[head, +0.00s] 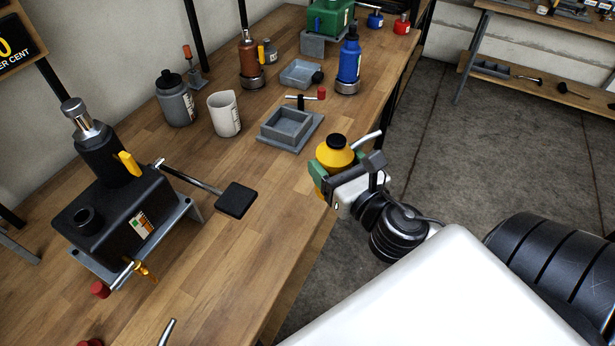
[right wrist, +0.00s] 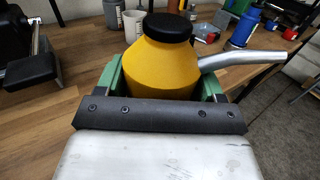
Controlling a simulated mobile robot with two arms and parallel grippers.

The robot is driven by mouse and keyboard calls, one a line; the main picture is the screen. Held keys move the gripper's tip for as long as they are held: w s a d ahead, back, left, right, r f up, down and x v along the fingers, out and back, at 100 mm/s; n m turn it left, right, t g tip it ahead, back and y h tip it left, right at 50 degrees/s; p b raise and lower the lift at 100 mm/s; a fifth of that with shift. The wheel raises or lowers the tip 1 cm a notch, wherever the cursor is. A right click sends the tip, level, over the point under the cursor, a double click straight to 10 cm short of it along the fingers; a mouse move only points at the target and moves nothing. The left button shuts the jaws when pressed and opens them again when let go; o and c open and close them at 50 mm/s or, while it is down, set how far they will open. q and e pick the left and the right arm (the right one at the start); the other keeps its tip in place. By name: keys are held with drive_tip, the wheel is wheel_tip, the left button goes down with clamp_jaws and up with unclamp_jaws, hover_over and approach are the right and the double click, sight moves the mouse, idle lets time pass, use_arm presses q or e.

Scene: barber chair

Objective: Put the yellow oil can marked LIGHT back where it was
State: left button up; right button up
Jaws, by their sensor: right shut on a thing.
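The yellow oil can (head: 334,153) has a black cap and a grey metal spout pointing right. My right gripper (head: 330,178) is shut on it near the table's right edge. In the right wrist view the can (right wrist: 165,65) stands upright between the green fingers, with its lower part hidden by the gripper. No LIGHT marking can be read on the side that shows. Whether the can touches the table cannot be told. My left gripper is not in view.
A grey square tray on a plate (head: 290,125) lies just behind the can. A blue bottle (head: 349,62), a white beaker (head: 225,114) and a grey bottle (head: 175,100) stand further back. A black machine (head: 120,215) with a lever and black pad fills the left. Bare wood lies between.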

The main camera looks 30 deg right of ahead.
drive_tip(key=shift+s+d+r, duration=0.15)
drive_tip(key=shift+d+r, duration=0.1)
drive_tip(key=shift+r, duration=0.15)
drive_tip(key=shift+w+a+f+b, duration=0.25)
drive_tip(key=shift+w+f+b, duration=0.05)
drive_tip(key=shift+w, duration=0.15)
drive_tip(key=shift+w+a+f+b, duration=0.2)
drive_tip(key=shift+w+f+b, duration=0.05)
drive_tip(key=shift+w, duration=0.15)
drive_tip(key=w+a+f, duration=0.1)
drive_tip(key=w+f, duration=0.2)
drive_tip(key=w+a+f, duration=0.1)
drive_tip(key=w+f, duration=0.1)
drive_tip(key=w+a+f, duration=0.1)
drive_tip(key=w+f, duration=0.2)
drive_tip(key=shift+w+a+f, duration=0.3)
drive_tip(key=shift+w+a, duration=0.05)
drive_tip(key=shift+a, duration=0.05)
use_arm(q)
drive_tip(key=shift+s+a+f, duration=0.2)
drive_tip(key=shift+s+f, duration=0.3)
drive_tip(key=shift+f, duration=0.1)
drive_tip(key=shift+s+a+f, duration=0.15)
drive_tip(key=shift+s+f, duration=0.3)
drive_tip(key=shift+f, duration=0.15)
use_arm(e)
drive_tip(key=shift+f, duration=0.5)
use_arm(q)
drive_tip(key=shift+b, duration=0.3)
